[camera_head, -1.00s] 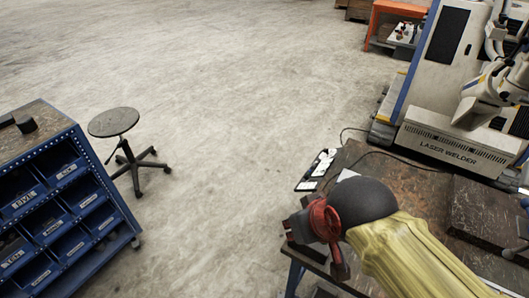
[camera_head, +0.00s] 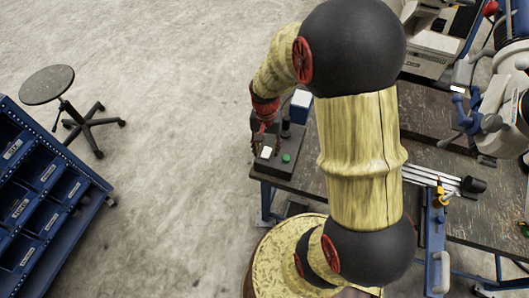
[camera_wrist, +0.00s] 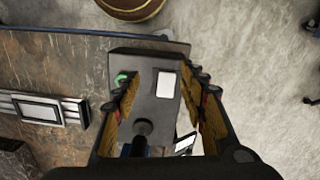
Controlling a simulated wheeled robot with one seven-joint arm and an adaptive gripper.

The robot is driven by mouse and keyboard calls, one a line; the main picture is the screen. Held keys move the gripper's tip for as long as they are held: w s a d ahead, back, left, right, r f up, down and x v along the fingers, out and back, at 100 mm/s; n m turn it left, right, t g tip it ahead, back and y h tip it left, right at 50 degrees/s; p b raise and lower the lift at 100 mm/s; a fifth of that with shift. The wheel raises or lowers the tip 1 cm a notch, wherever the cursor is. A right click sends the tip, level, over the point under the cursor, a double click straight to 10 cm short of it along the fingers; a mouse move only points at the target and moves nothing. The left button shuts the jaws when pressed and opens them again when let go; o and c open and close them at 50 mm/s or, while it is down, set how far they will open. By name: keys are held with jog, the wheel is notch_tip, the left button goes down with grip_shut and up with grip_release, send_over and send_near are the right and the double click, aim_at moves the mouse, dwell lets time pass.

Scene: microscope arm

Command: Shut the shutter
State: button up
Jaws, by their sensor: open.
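A dark control box (camera_head: 275,173) sits at the left corner of the workbench. It carries a pale flat plate (camera_head: 266,152), a green button (camera_head: 286,158) and a black upright knob (camera_head: 285,126). In the wrist view the box (camera_wrist: 150,60) lies beneath my gripper (camera_wrist: 163,86), with the plate (camera_wrist: 166,84) between the fingers, the green button (camera_wrist: 123,78) partly behind the left finger, and the knob (camera_wrist: 142,129) nearer the palm. My gripper is open and empty. I cannot tell which part is the shutter, or whether the fingers touch the box.
The workbench (camera_head: 305,178) extends right, with a blue clamp-like bar (camera_head: 434,235) and metal rods (camera_head: 425,177) on it. A white box (camera_head: 301,105) stands behind the control box. Microscope equipment (camera_head: 505,110) is at the right. The floor left of the bench is clear up to a stool (camera_head: 47,85).

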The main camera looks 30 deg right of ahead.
aim_at(265, 157)
jog(key=shift+w+d+r+m+t, duration=0.1)
jog(key=shift+w+r+m+t, duration=0.1)
jog(key=shift+w, duration=0.3)
jog(key=shift+w+d+r+m+t, duration=0.1)
jog(key=shift+w+r+m, duration=0.1)
jog(key=shift+w, duration=0.25)
jog(key=shift+m, duration=0.3)
jog(key=shift+f, duration=0.1)
notch_tip(265, 157, down, 8)
jog(key=shift+r+b, duration=0.25)
jog(key=shift+b, duration=0.5)
jog(key=c, duration=0.3)
grip_shut()
